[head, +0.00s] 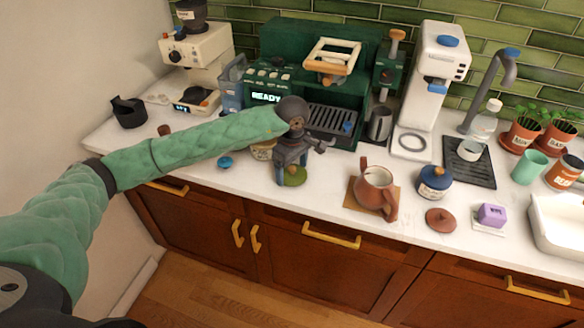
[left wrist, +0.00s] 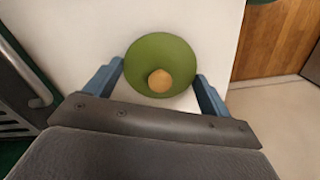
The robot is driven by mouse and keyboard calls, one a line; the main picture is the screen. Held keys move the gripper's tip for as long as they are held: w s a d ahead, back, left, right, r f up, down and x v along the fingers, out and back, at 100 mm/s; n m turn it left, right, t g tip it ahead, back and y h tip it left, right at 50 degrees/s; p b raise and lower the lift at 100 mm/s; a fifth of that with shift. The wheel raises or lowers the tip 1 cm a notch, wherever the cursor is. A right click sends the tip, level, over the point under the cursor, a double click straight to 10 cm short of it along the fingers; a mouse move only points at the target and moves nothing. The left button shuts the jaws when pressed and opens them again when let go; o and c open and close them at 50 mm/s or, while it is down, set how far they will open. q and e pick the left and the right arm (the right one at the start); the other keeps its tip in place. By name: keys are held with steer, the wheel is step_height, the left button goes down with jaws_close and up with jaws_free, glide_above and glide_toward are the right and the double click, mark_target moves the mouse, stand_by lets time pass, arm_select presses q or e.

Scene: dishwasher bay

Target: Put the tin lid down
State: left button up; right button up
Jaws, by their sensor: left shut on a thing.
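The tin lid (left wrist: 160,62) is a round green disc with a tan knob, seen from above in the left wrist view. In the head view it shows as a green patch (head: 294,177) near the counter's front edge. My left gripper (head: 292,170) points down over it, and its blue fingers (left wrist: 161,82) grip the lid from both sides. Whether the lid touches the counter I cannot tell. A light tin (head: 262,152) stands behind and left of the gripper, partly hidden by my arm. My right gripper is not in view.
The green coffee machine (head: 270,72) stands behind the gripper. A brown jug (head: 374,188) on a square mat is to the right, with a blue jar (head: 434,182) beyond. A small blue object (head: 225,162) lies left. White counter (head: 325,180) is bare between lid and jug.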

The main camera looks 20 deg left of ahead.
mark_target(292, 168)
arm_select(q)
steer(key=shift+f, duration=0.1)
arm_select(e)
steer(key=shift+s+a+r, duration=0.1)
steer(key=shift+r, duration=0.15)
arm_select(q)
steer(key=o, duration=0.7)
steer(key=shift+o, duration=0.8)
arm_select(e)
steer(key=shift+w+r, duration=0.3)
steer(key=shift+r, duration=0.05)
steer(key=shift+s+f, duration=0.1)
arm_select(q)
steer(key=shift+r, duration=0.5)
step_height(292, 168, up, 11)
steer(key=b, duration=0.5)
steer(key=shift+r, duration=0.15)
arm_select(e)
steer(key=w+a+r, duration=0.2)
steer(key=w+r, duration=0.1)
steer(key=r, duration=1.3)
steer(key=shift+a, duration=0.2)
